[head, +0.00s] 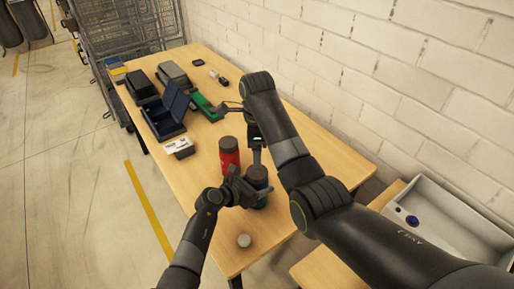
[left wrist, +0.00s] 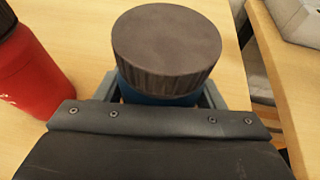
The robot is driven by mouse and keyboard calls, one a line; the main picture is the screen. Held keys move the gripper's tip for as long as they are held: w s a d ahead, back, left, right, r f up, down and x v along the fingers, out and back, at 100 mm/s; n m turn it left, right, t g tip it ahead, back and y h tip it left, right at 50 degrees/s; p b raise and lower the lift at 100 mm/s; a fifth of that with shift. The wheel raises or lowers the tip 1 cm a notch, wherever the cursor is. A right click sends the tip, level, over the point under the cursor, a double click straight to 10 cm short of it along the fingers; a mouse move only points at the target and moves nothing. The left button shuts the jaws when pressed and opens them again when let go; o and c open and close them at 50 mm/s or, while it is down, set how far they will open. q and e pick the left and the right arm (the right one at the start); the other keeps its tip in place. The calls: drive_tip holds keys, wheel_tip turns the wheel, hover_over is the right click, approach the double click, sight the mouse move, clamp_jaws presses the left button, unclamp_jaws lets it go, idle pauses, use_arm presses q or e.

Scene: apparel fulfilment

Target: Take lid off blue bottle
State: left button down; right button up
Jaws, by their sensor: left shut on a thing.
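The blue bottle (head: 257,180) stands upright on the wooden table, with a wide dark lid (left wrist: 167,45) on its top. In the left wrist view a strip of the blue body (left wrist: 155,97) shows under the lid. My left gripper (head: 245,190) is shut around the bottle just below the lid, one finger on each side; the wrist view shows both fingers (left wrist: 160,97). My right gripper (head: 257,155) hangs beneath its arm, just beyond the blue bottle in the head view. Its fingers are too small and partly hidden to judge their opening.
A red bottle (head: 229,153) with a dark lid stands close left of the blue one. A small round grey thing (head: 244,240) lies near the front edge. An open blue box (head: 168,117) and a green item (head: 205,106) are farther back. A grey tray (head: 450,215) stands right.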

sight(257, 171)
drive_tip(key=m, duration=0.6)
drive_tip(key=shift+f, duration=4)
drive_tip(key=shift+c, duration=0.2)
